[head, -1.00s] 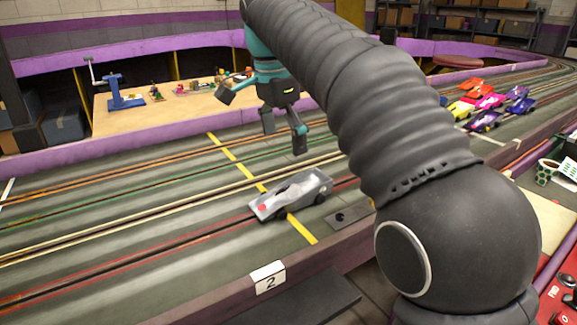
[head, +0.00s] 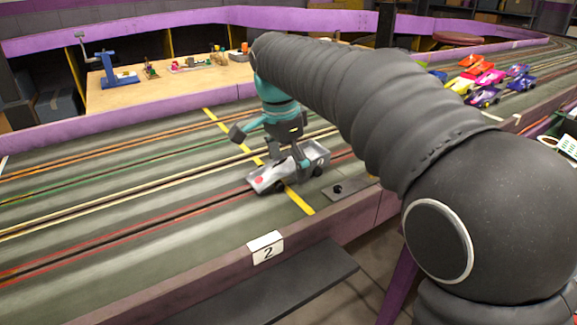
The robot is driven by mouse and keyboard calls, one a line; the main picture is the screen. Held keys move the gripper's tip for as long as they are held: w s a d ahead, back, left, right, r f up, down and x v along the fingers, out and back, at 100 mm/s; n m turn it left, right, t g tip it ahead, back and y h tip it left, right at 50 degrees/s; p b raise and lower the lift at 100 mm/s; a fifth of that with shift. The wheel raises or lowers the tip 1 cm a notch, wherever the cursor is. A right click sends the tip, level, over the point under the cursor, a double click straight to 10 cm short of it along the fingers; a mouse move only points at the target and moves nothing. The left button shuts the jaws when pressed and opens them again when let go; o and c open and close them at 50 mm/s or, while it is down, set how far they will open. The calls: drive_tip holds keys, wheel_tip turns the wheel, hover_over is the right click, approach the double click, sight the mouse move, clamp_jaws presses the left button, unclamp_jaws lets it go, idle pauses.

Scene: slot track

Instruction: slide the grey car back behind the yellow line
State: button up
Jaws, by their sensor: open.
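The grey car (head: 267,180) sits on the slot track by the red-edged lane, nearest the front wall. Its nose, with a red spot, points left. The car straddles the yellow line (head: 299,199), which runs across the lanes and shows in front of and behind it. My gripper (head: 288,165) is open and down at the car, its fingers pointing downward. One finger shows against the car's near side, toward its rear. The other finger is largely hidden behind the car. I cannot tell whether the fingers touch it.
Several coloured cars (head: 487,80) stand on the track at the upper right. A wooden table (head: 165,87) with a blue stand (head: 118,79) lies beyond the far purple wall. The lane left of the car is clear.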

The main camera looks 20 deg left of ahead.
sight(318, 150)
drive_tip(key=c, duration=1.2)
drive_tip(key=o, duration=0.6)
drive_tip(key=c, duration=0.3)
drive_tip(key=shift+w+d+p, duration=0.35)
drive_tip(key=shift+w+d, duration=0.95)
drive_tip(key=shift+w, duration=0.2)
drive_tip(key=shift+w+d+p, duration=0.35)
drive_tip(key=shift+w+d, duration=0.9)
drive_tip(key=shift+w, duration=0.2)
drive_tip(key=shift+c, duration=0.2)
drive_tip(key=o, duration=0.9)
drive_tip(key=shift+o, duration=0.2)
